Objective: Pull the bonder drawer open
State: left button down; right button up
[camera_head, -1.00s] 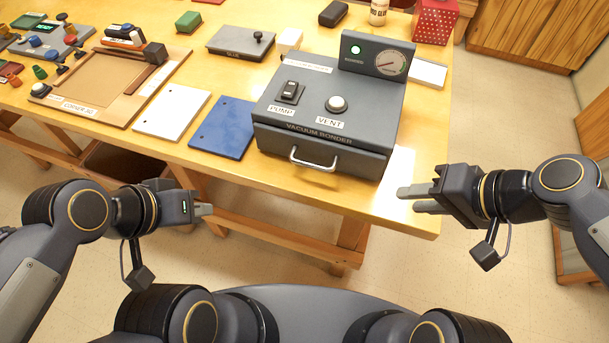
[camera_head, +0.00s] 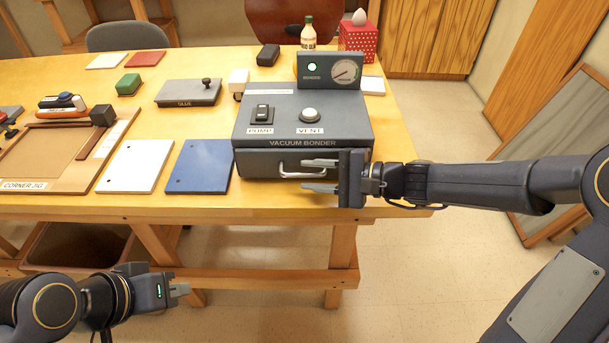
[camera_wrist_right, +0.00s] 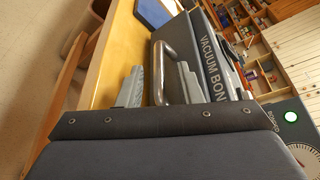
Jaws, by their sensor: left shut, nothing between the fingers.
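The grey vacuum bonder (camera_head: 300,112) stands at the table's front edge, and it also shows in the right wrist view (camera_wrist_right: 212,50). Its drawer (camera_head: 258,165) looks closed, with a silver bar handle (camera_head: 290,172) across its front. My right gripper (camera_head: 320,175) comes in from the right, open, one finger above the other near the handle's right end. In the right wrist view the handle (camera_wrist_right: 160,72) shows between the two spread fingers (camera_wrist_right: 160,87); I cannot tell whether they touch it. My left gripper (camera_head: 183,290) is shut and empty, low in front of the table, far from the bonder.
A blue panel (camera_head: 200,167) and a white panel (camera_head: 135,167) lie left of the bonder, beside the corner jig (camera_head: 60,186). A glue box (camera_head: 188,93) and a red dotted box (camera_head: 358,40) stand farther back. The floor before the drawer is clear.

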jog(key=shift+x, duration=1.15)
jog(key=shift+c, duration=0.2)
grip_shut()
